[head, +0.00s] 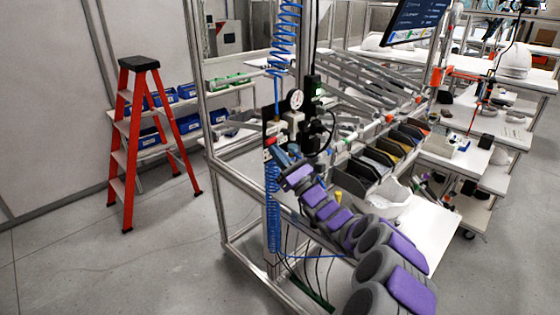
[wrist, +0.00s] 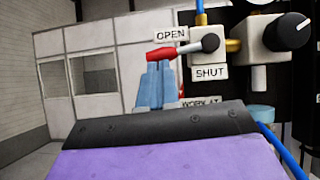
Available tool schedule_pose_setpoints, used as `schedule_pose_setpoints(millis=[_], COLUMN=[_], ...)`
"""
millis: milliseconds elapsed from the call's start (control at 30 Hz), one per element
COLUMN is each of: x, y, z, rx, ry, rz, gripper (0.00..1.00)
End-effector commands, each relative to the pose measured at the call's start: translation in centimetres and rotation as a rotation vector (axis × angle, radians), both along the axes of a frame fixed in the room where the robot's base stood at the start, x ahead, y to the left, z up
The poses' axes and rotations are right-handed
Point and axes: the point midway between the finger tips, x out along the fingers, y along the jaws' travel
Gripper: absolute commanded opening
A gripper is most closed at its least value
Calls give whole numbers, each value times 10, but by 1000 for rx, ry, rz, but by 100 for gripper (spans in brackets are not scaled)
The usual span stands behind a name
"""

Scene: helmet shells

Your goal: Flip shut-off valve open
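The shut-off valve (wrist: 208,43) is at the upper right in the wrist view. Its red handle (wrist: 164,54) points left and slightly down, between a white OPEN label (wrist: 171,34) above and a SHUT label (wrist: 209,72) below. My gripper (wrist: 157,64) has its blue fingers close together, upright, with their tips just beneath the red handle. I cannot tell whether they touch it. No object shows between the fingers.
A black knob (wrist: 292,30) and fittings are right of the valve. A round gauge (head: 296,99) and coiled blue hose (head: 285,40) are on the post. Bins (head: 378,160) line the bench at right. An orange ladder (head: 127,150) stands left, with clear floor around it.

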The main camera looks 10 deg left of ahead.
Motion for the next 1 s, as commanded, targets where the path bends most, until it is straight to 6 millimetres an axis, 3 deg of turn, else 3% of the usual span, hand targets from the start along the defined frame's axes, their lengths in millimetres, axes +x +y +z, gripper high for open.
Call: schedule_pose_setpoints(millis=[833,1000], x=[3,1], y=[-1,-6], z=[7,-1], rx=[67,67], ry=[88,88], rz=[-3,-4], gripper=[0,0])
